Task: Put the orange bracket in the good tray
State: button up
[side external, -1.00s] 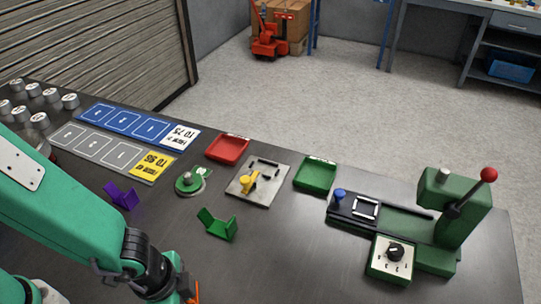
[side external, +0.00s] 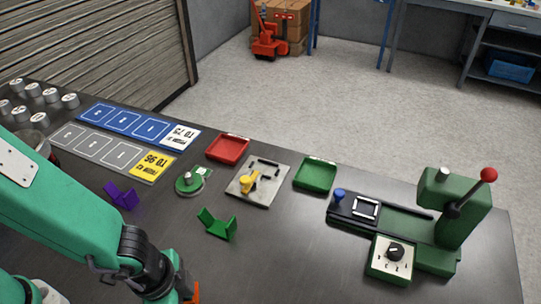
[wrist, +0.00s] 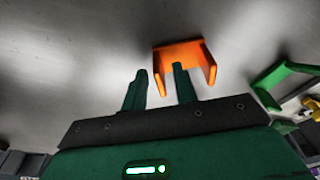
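The orange bracket (wrist: 184,52), a U-shaped piece with two upright flanges, lies on the dark metal table ahead of my gripper in the wrist view. A sliver of orange (side external: 194,294) shows at the bottom edge of the side view. My gripper (wrist: 160,70) is open. Its right finger overlaps the bracket in the picture, and the bracket's left flange appears between the two fingers; contact cannot be told. A green tray (side external: 329,187) and a red tray (side external: 240,159) stand empty farther back; their labels are too small to read.
A green bracket (side external: 216,229) and a purple bracket (side external: 122,199) lie nearby. A metal fixture plate (side external: 244,197) with a yellow clamp sits between the trays. A green lever press (side external: 449,215) stands at right.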

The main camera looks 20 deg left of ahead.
notch_tip(320, 180, up, 11)
jog(key=s+a, duration=0.1)
jog(key=shift+a, duration=0.3)
dwell(0.4)
jog(key=shift+r, duration=0.1)
jog(key=shift+a, duration=0.1)
dwell(0.4)
jog(key=w+a+r+n+t, duration=0.2)
jog(key=w+a+r+n, duration=0.45)
jog(key=a, duration=0.55)
jog(key=a+r+n+t+y, duration=0.1)
jog(key=a+r+n, duration=0.4)
jog(key=a, duration=0.7)
jog(key=shift+s+a+t, duration=0.35)
jog(key=shift+a+t, duration=0.05)
jog(key=shift+t, duration=0.4)
jog(key=o, duration=1.2)
jog(key=shift+r, duration=0.1)
